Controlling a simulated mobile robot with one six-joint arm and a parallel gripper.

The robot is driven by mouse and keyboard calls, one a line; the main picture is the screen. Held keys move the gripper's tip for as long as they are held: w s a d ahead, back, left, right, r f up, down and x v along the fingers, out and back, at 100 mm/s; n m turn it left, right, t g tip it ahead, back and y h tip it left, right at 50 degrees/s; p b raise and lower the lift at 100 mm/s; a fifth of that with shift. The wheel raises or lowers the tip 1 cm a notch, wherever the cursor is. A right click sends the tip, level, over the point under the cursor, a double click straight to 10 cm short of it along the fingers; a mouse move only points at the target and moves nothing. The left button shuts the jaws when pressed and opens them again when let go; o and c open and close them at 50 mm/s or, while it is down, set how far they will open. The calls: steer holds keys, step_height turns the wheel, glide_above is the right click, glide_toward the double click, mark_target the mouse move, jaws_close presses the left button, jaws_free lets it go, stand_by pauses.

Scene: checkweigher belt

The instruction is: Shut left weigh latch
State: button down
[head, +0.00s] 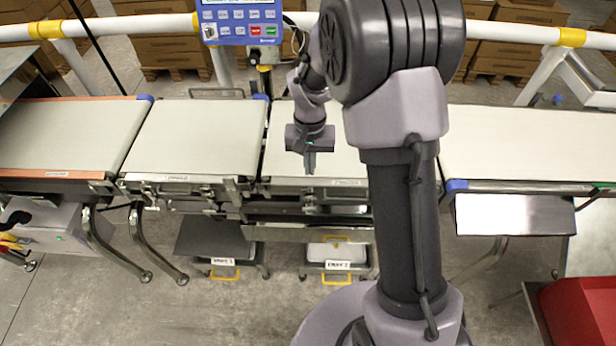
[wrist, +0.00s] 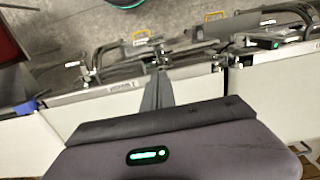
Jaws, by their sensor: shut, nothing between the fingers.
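My gripper (head: 310,168) points down over the front part of the middle belt (head: 285,140), its fingers together and empty. In the wrist view the shut fingers (wrist: 158,78) point at the metal latch hardware (wrist: 165,55) along this belt's front edge; I cannot tell whether they touch it. In the head view, dark latch hardware (head: 322,200) sits under that edge, and an upright metal lever (head: 232,190) stands at the gap left of the belt. Which part is the left weigh latch, and how far it is open, is unclear.
Belts lie to the left (head: 195,140) and right (head: 530,150). Trays with yellow handles (head: 336,282) sit below the frame. A blue control panel (head: 240,20) stands behind on a white rail (head: 130,26). A red bin (head: 580,315) is at lower right.

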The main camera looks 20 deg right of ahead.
steer(key=b, duration=0.2)
glide_above(309, 198)
steer(key=f, duration=0.8)
steer(key=shift+s+f, duration=0.1)
steer(key=shift+s, duration=0.2)
steer(key=shift+s+a+f+b, duration=0.2)
steer(key=shift+s+f+b, duration=0.15)
steer(key=shift+s+f, duration=0.1)
steer(key=shift+s+a+f+b, duration=0.15)
steer(key=shift+s+f+b, duration=0.2)
steer(key=shift+s+f, duration=0.1)
steer(key=shift+s+a+f, duration=0.15)
steer(key=shift+s+f, duration=0.15)
steer(key=shift+s, duration=0.1)
steer(key=shift+f+b, duration=0.1)
steer(key=shift+b, duration=0.2)
